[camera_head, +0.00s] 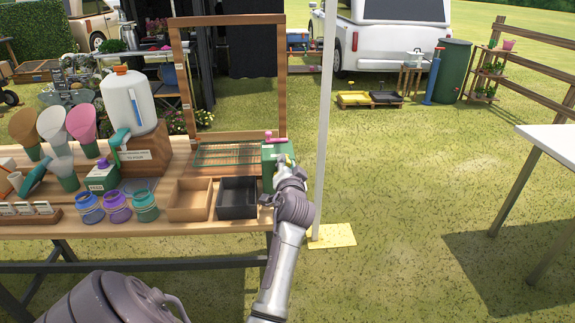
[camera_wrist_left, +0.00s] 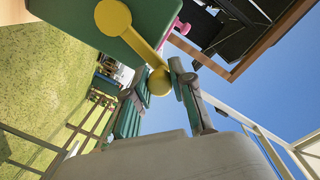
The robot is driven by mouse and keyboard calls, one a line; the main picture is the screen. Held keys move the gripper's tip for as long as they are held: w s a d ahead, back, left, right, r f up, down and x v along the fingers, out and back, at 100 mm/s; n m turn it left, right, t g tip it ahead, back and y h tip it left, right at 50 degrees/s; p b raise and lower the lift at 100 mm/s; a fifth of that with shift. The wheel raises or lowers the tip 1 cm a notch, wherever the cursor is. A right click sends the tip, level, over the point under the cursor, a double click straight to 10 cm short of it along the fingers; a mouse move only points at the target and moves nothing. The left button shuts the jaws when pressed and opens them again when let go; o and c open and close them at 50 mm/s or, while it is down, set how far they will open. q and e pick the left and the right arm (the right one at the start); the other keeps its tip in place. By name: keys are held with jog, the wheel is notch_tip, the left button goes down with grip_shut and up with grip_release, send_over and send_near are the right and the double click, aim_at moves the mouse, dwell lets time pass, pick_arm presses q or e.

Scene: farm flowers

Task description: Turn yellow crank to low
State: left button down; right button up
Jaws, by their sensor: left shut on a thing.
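The green box (camera_head: 270,172) stands at the right end of the wooden table. In the left wrist view its green side (camera_wrist_left: 155,18) fills the top. The yellow crank (camera_wrist_left: 137,45) is on that side, with a round hub at the upper left and a knob at the lower right end. My left gripper (camera_wrist_left: 160,88) is shut on the knob, one finger on each side. In the head view the left gripper (camera_head: 284,165) is at the box's right side and hides most of the crank. No low mark is readable. My right gripper is not in view.
A black tray (camera_head: 238,198) and a wooden tray (camera_head: 190,200) sit left of the box. A wooden frame (camera_head: 279,75) stands behind, and a white pole (camera_head: 325,120) rises just right of my arm. Grass is open beyond the pole, before a white table (camera_head: 555,140).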

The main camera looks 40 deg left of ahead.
pick_arm(q)
jog(key=c, duration=1)
grip_release()
jog(key=shift+a, duration=0.1)
jog(key=v, duration=0.7)
jog(key=shift+s+d, duration=0.2)
